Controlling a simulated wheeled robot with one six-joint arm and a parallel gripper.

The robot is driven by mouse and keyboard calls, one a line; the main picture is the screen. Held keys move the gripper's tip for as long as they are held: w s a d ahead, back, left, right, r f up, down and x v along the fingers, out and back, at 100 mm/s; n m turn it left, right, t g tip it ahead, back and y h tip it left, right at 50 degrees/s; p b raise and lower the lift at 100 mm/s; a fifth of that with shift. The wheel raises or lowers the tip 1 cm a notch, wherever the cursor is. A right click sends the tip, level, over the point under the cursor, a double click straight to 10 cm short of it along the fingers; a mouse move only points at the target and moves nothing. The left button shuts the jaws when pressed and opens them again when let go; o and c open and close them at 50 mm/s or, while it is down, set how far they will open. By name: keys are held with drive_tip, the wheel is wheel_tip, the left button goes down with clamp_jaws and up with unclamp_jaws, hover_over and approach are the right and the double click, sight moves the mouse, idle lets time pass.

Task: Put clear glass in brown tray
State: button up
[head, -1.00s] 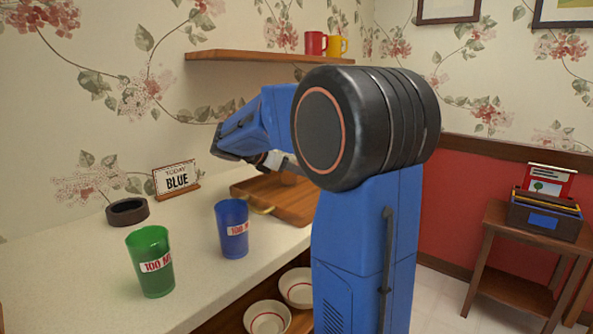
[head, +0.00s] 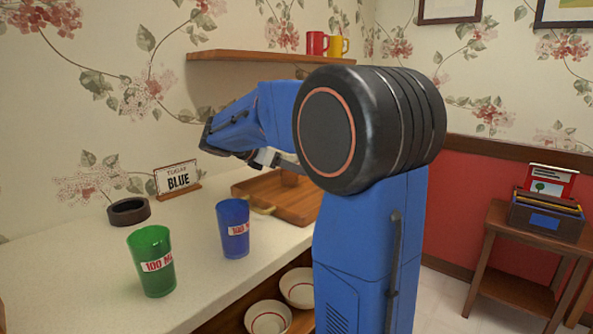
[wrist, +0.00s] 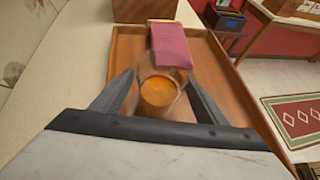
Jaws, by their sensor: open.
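In the wrist view the clear glass (wrist: 158,96) is inside the brown tray (wrist: 232,95), seen from above, with an orange-brown round patch showing through it. My gripper (wrist: 160,75) is open, with one dark finger on each side of the glass. I cannot tell whether either finger touches it. In the head view the brown tray (head: 293,207) lies on the counter beyond the blue cup, partly behind my arm. The glass and fingertips are hidden there.
A maroon item (wrist: 171,46) lies just beyond the glass. A green cup (head: 152,262), a blue cup (head: 233,229), a dark ring-shaped dish (head: 129,211) and a "BLUE" sign (head: 177,179) stand on the counter (head: 70,275). A shelf (head: 245,56) holds two mugs.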

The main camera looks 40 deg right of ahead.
drive_tip(key=v, duration=0.8)
drive_tip(key=shift+a, duration=0.25)
